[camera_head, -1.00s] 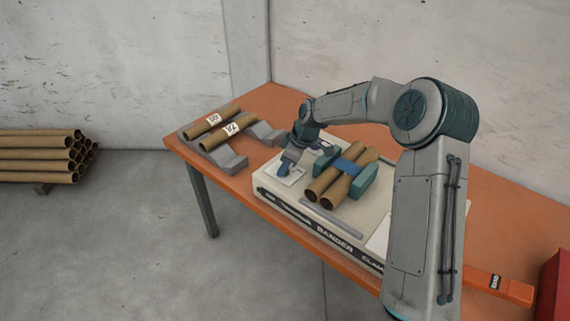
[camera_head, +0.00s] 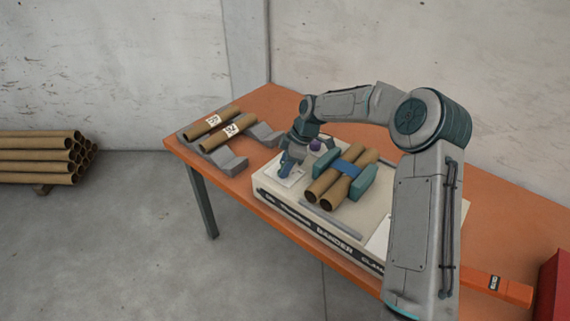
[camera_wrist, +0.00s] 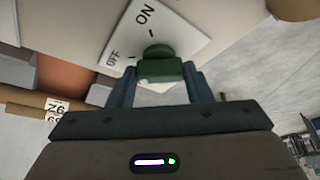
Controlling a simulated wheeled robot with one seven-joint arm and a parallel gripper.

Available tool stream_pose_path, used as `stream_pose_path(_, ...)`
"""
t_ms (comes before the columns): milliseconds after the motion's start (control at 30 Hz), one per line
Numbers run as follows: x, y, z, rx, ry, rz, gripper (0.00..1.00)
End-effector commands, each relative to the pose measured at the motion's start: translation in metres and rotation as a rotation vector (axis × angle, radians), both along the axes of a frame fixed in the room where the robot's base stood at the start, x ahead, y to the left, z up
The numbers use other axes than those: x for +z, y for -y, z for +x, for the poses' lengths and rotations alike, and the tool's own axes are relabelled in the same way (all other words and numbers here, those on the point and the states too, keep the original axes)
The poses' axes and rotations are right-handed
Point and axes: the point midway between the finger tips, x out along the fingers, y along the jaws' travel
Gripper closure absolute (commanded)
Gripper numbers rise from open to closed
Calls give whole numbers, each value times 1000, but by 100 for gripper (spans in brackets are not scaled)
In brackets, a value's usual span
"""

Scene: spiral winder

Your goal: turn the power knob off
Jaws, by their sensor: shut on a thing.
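The power knob (camera_wrist: 158,70) is green and sits on a white plate (camera_wrist: 184,22) marked ON and OFF, in the wrist view. My gripper (camera_wrist: 161,84) has one blue finger on each side of the knob and is shut on it. I cannot tell which mark the knob points to. In the head view, my gripper (camera_head: 287,167) reaches down to the white plate (camera_head: 292,180) at the left end of the cream bander machine (camera_head: 262,186). There the knob is mostly hidden by the fingers.
Two cardboard tubes (camera_head: 327,185) lie on the machine under a blue band, beside a teal block (camera_head: 362,182). Two labelled tubes (camera_head: 228,132) rest on grey supports at the table's left. A red box (camera_head: 553,285) stands at the right.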

Motion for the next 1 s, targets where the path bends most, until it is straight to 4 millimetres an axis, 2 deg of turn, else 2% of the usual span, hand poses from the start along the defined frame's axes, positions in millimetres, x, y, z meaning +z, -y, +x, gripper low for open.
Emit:
stream_pose_path(100, 1, 0, 1, 1, 5, -1, 77)
stream_pose_path(133, 1, 0, 1, 1, 5, -1, 46)
stream_pose_path(200, 1, 0, 1, 1, 4, -1, 33)
stream_pose_path(567, 6, 2, 1, -1, 4, -1, 33)
stream_pose_path(767, 36, 16, 3, -4, 7, -1, 33)
stream_pose_path(1000, 88, 37, 4, -3, 7, -1, 33)
